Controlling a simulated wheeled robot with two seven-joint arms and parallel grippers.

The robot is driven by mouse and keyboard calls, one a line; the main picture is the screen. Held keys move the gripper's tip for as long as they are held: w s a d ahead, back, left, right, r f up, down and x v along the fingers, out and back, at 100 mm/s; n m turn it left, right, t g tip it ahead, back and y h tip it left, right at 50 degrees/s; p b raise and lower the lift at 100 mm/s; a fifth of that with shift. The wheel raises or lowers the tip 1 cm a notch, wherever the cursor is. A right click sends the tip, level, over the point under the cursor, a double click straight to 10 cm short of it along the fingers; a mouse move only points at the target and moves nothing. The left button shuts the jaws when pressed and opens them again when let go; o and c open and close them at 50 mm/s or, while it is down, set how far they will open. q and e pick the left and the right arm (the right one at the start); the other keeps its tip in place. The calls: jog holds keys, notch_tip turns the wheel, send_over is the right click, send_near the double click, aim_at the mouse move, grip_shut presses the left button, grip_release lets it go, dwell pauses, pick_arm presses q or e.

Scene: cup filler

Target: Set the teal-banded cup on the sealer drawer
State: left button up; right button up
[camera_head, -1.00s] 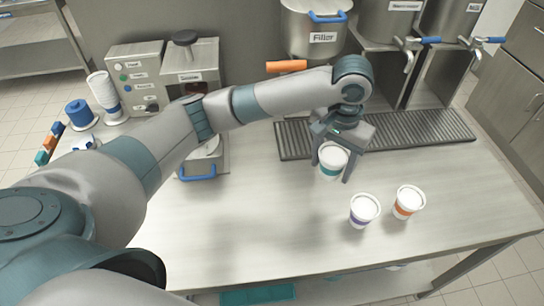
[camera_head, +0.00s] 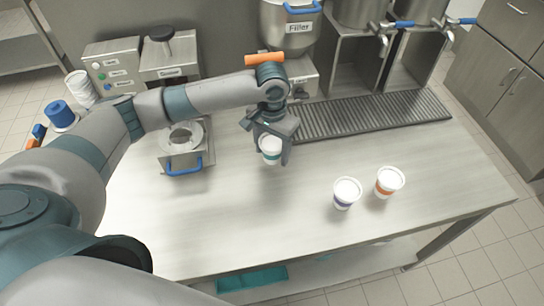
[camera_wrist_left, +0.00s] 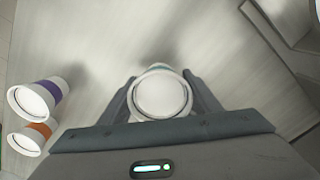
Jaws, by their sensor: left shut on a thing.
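The teal-banded cup (camera_head: 270,152) is white and roughly upright between the fingers of my left gripper (camera_head: 272,158), which is shut on it. In the left wrist view the cup's white top (camera_wrist_left: 160,96) shows between the two fingers (camera_wrist_left: 162,98), with a bit of teal behind it. The cup seems held above the table, but the height is hard to tell. The sealer (camera_head: 170,72) stands at the back left. Its drawer (camera_head: 168,158), with a round opening and blue handle, is out in front, left of the gripper. My right gripper is not in view.
A purple-banded cup (camera_head: 346,194) and an orange-banded cup (camera_head: 389,182) stand on the table (camera_head: 240,225) to the right. The filler (camera_head: 288,35) and a ribbed drip tray (camera_head: 375,115) are behind. The table between the held cup and the drawer is clear.

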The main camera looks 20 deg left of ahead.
aim_at(272, 159)
pick_arm(q)
jog(key=shift+f+p, duration=0.65)
jog(key=shift+f, duration=1.35)
jog(key=shift+f, duration=0.1)
jog(key=o, duration=1.1)
jog(key=shift+o, duration=0.2)
